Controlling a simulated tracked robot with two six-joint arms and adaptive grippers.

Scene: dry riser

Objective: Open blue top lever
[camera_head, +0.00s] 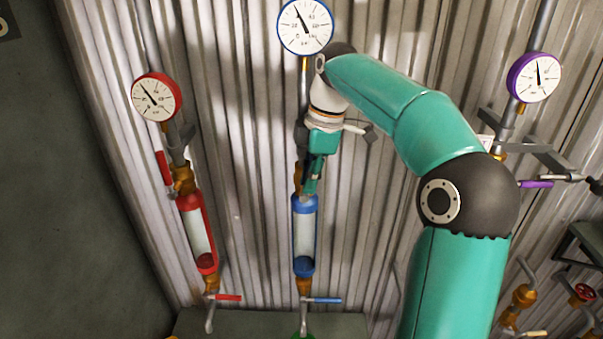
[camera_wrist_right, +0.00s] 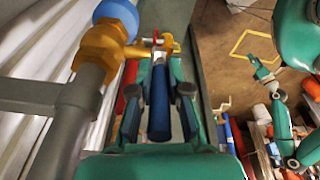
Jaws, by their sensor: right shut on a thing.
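The blue top lever (camera_wrist_right: 158,108) lies lengthwise between the fingers of my right gripper (camera_wrist_right: 159,92) in the right wrist view. The gripper is shut on it. The lever's far end meets a brass valve (camera_wrist_right: 100,48) beside a grey pipe. In the head view my right gripper (camera_head: 312,182) points down just above the blue-capped sight glass (camera_head: 304,235) and hides the lever. The blue-rimmed gauge (camera_head: 305,26) is above. Teal arm parts of mine show at the right of the wrist view; whether my left gripper is open or shut there is too small to tell.
A red gauge (camera_head: 156,97) and red sight glass (camera_head: 199,235) stand to the left. A purple gauge (camera_head: 534,77) and purple lever (camera_head: 536,184) are at the right. A lower blue lever (camera_head: 322,300) sits below the sight glass. Corrugated wall lies close behind.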

